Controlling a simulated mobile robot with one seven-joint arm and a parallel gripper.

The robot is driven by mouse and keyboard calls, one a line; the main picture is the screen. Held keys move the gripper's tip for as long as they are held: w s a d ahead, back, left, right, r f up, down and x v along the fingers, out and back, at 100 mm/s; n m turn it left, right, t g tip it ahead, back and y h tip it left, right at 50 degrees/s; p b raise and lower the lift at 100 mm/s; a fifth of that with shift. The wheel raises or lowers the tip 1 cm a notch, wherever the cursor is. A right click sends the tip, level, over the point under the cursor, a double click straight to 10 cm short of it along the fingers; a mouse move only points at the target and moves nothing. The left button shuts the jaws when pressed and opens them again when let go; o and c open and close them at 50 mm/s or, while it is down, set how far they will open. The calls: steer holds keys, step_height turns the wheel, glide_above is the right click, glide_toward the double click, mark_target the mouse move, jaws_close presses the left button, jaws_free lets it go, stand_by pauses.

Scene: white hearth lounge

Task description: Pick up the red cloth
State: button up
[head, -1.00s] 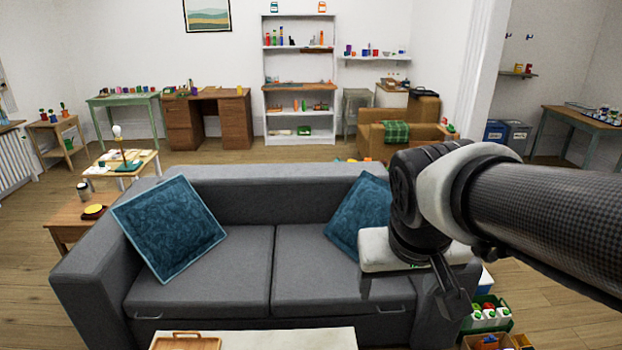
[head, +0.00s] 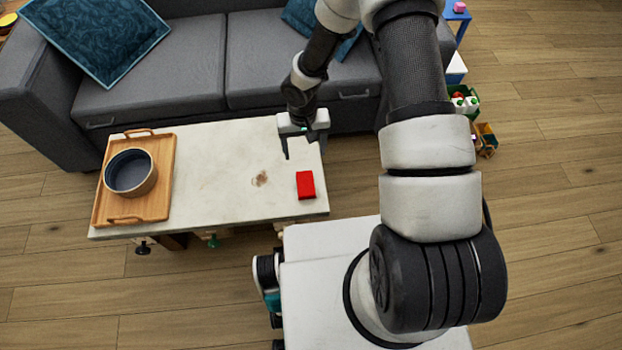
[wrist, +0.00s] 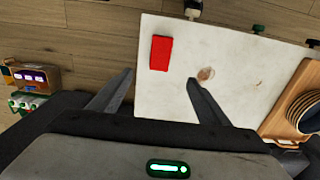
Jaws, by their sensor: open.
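The red cloth (head: 306,185) is a small flat red rectangle lying on the pale table (head: 215,190), near its right end. In the wrist view the red cloth (wrist: 161,53) lies beyond the fingertips, a little left of the middle between them. My gripper (head: 304,152) is open and empty above the table's far right part, apart from the cloth. Both fingers of my gripper (wrist: 160,80) show in the wrist view with nothing between them but tabletop. Nothing hides the cloth.
A wooden tray (head: 164,200) with a dark-lined bowl (head: 130,172) stands on the table's left end. A brown stain (head: 260,179) marks the tabletop left of the cloth. A grey sofa (head: 190,75) runs behind the table. A green crate (head: 463,101) stands on the floor at right.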

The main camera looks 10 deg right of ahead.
steer(key=b, duration=0.2)
glide_above(306, 183)
steer(key=f, duration=1.2)
steer(key=shift+a+f, duration=0.2)
steer(key=shift+f, duration=0.05)
steer(key=shift+w+d+f+b, duration=0.1)
steer(key=shift+f+b, duration=0.3)
steer(key=shift+f, duration=1.15)
steer(key=shift+d+f+b, duration=0.1)
steer(key=shift+f+b, duration=0.25)
steer(key=shift+f, duration=1.15)
steer(key=c, duration=1.1)
steer(key=shift+r, duration=0.1)
steer(key=shift+c, duration=0.2)
step_height(306, 183, up, 10)
steer(key=p, duration=0.2)
